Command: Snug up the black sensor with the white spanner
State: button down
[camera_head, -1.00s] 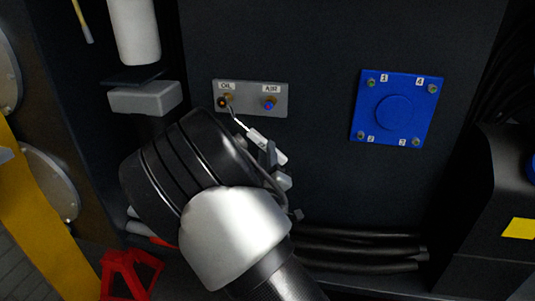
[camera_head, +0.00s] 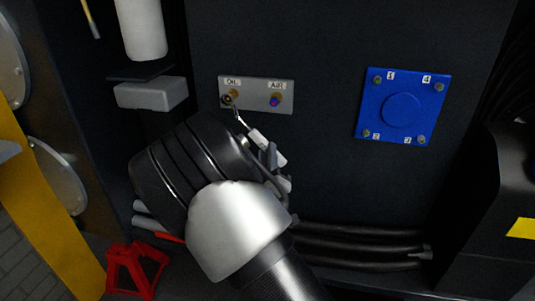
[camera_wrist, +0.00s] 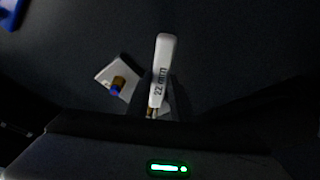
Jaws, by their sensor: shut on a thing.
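The black sensor (camera_head: 228,101) sits in the port under the OIL label on the grey plate (camera_head: 257,104). The white spanner (camera_head: 257,138) slants from near the sensor down to the right. Its metal head is close to the sensor, but I cannot tell whether it is seated on it. My gripper (camera_head: 269,156) is shut on the spanner's handle, below and right of the sensor. In the wrist view the handle (camera_wrist: 164,60) reads 22 mm and stands up between the fingers (camera_wrist: 161,98). The spanner's head and the black sensor are hidden there.
A blue-tipped fitting (camera_head: 275,100) sits under the AIR label, also seen in the wrist view (camera_wrist: 117,86). A blue square cover (camera_head: 402,105) with numbered bolts is to the right. Black hoses (camera_head: 360,248) run below. A grey block (camera_head: 151,93) juts out at left.

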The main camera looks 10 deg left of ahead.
jog(key=a+r+v, duration=0.1)
jog(key=r+v, duration=0.1)
jog(key=v, duration=0.7)
jog(key=shift+s+a, duration=0.4)
jog(key=shift+s, duration=0.05)
dwell(1.2)
